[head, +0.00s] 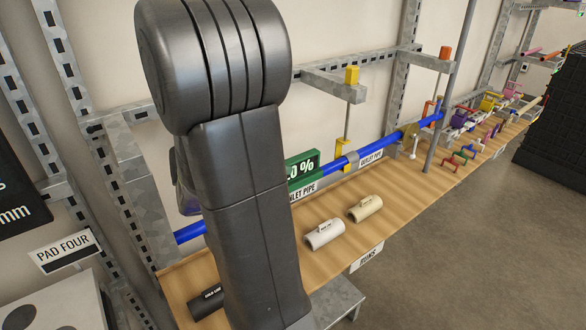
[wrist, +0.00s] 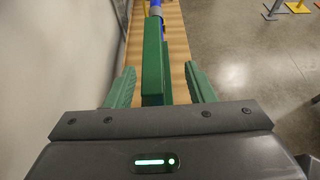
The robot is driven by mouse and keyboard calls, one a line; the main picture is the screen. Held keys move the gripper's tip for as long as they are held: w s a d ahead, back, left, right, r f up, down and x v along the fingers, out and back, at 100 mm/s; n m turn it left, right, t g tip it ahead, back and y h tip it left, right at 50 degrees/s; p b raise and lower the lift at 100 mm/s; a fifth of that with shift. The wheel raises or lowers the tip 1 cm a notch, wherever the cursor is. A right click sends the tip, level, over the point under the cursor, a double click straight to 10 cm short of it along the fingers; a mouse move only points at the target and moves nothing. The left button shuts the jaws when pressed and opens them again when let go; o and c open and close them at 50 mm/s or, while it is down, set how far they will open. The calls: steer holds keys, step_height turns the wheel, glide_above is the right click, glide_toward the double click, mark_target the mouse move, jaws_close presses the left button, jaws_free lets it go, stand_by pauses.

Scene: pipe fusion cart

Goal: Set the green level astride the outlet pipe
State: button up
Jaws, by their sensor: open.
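The green level (head: 302,167) shows in the head view just right of my arm, with part of a "0 %" reading on its face. It stands at the line of the blue pipe (head: 190,232), and my arm hides its left part. I cannot tell if it sits astride the pipe or just above it. In the wrist view the green level (wrist: 153,62) runs lengthwise between the two green fingers of my gripper (wrist: 160,88). The fingers are apart, with a gap on each side of the level. The blue pipe (wrist: 156,8) continues beyond it.
Two pipe labels stand below the pipe: a partly hidden one (head: 303,192) by the level and another (head: 371,157) further right. White (head: 323,234), cream (head: 365,208) and black (head: 207,302) sleeves lie on the wooden top. A grey upright post (head: 450,85) stands right.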

mark_target(289, 161)
steer(key=shift+w+a+p+x, duration=0.1)
steer(key=shift+w+p+x, duration=0.1)
steer(key=shift+x, duration=0.7)
steer(key=shift+w+a+p+x, duration=0.1)
steer(key=shift+p+x, duration=0.1)
steer(key=shift+x, duration=0.7)
steer(key=shift+w+a+p+x, duration=0.1)
steer(key=shift+w+p+x, duration=0.1)
steer(key=shift+x, duration=0.7)
steer(key=shift+r, duration=0.1)
jaws_close()
step_height(289, 161, up, 10)
